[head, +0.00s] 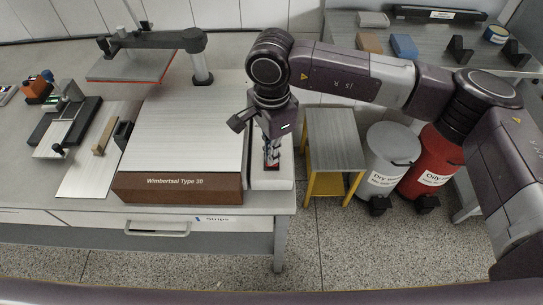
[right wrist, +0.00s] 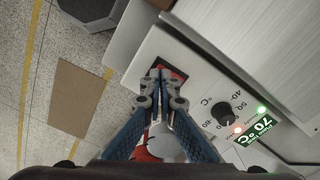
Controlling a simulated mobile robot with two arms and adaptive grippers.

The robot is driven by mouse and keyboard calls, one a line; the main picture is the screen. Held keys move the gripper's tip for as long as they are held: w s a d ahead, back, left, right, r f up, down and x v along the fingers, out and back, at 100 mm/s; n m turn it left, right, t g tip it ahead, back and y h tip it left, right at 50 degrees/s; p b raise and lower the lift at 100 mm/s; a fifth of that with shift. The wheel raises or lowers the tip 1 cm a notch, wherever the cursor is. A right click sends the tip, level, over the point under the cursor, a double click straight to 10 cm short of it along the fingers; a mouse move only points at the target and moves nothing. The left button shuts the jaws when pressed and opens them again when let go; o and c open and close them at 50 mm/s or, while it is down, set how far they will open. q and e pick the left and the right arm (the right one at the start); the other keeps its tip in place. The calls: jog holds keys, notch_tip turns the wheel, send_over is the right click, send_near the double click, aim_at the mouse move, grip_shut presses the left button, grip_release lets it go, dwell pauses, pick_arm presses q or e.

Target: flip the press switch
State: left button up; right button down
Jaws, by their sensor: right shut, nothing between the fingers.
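The press switch (right wrist: 178,76) is a red rocker in a dark frame on a white control box (right wrist: 153,50). In the head view the red of the switch (head: 271,166) shows just below my right gripper (head: 271,160), and the white box (head: 272,183) stands at the right end of the wood-fronted press (head: 180,188). My right gripper is shut and empty, pointing down. In the right wrist view its fingertips (right wrist: 164,72) cover part of the switch; I cannot tell whether they touch it. My left gripper is not in view.
The box carries a black dial (right wrist: 222,112), a lit green lamp (right wrist: 261,109), a reddish lamp (right wrist: 238,129) and a 70 °C label (right wrist: 263,125). A yellow-legged stand (head: 334,135), a grey bin (head: 391,150) and a red bin (head: 433,150) are to the right.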

jog(key=shift+f+b, duration=0.4)
jog(key=shift+f, duration=0.1)
jog(key=shift+s+r, duration=0.1)
jog(key=shift+r, duration=0.1)
jog(key=shift+r+p, duration=0.4)
jog(key=shift+r, duration=0.45)
jog(key=shift+r+p, duration=0.7)
jog(key=shift+r, duration=1.85)
